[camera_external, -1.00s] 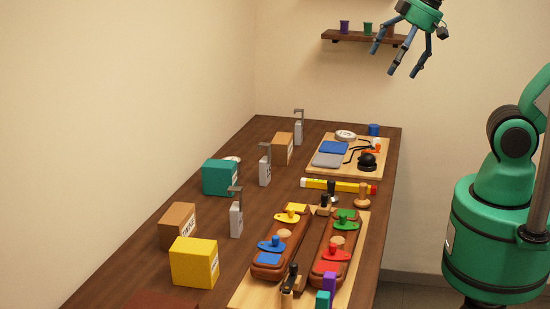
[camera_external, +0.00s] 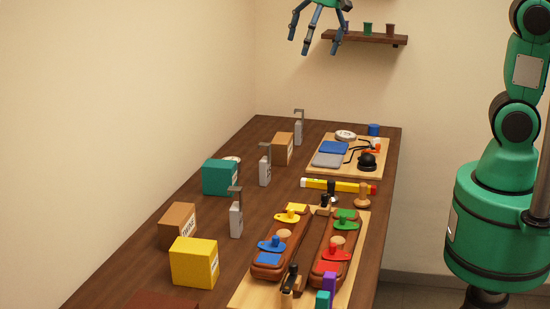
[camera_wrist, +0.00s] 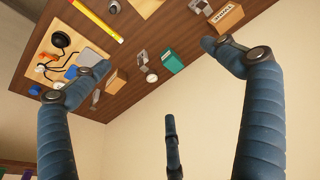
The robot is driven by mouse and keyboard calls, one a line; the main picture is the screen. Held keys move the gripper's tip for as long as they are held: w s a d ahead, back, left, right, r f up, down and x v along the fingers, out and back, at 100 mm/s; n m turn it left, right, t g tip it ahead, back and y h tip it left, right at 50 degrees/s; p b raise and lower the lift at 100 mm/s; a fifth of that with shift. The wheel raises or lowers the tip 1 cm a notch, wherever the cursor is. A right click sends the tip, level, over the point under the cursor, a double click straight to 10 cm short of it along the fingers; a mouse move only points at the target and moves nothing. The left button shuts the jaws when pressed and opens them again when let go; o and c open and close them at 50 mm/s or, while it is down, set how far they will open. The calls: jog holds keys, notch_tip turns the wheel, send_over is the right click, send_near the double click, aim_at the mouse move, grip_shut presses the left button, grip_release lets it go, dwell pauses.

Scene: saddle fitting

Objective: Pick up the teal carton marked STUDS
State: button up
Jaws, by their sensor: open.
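The teal carton (camera_external: 220,177) stands on the left part of the brown table, among other boxes, with a white label on its right side. It also shows in the wrist view (camera_wrist: 174,63), near the table's edge, its marking too small to read. My gripper (camera_external: 319,48) is high above the far end of the table, up and to the right of the carton in the external view. Its blue fingers are spread and hold nothing. In the wrist view the fingers (camera_wrist: 150,85) are wide apart, with the carton beyond them.
Grey metal hooked stands (camera_external: 236,219) are close to the carton's right. A yellow box (camera_external: 194,263) and brown boxes (camera_external: 178,226) stand nearer the camera, and another brown box (camera_external: 283,148) is farther back. A wall shelf (camera_external: 362,37) is behind my gripper.

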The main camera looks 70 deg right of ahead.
jog(key=w+d+f+p, duration=0.2)
jog(key=w+f, duration=0.2)
jog(key=w, duration=0.6)
jog(key=g+p, duration=0.3)
jog(key=p, duration=0.2)
send_over(220, 162)
notch_tip(220, 162, down, 24)
jog(key=r, duration=0.1)
jog(key=shift+w+d+f+n, duration=0.1)
jog(key=shift+d+f+n, duration=0.2)
jog(key=shift+d+f, duration=0.05)
notch_tip(220, 162, down, 8)
jog(key=shift+f, duration=0.25)
jog(key=shift+f, duration=0.15)
jog(key=shift+a+f+p, duration=0.15)
jog(key=shift+f+p, duration=0.05)
jog(key=shift+f, duration=1.05)
jog(key=shift+a+f+p, duration=0.1)
jog(key=shift+f+p, duration=0.1)
jog(key=shift+f, duration=1)
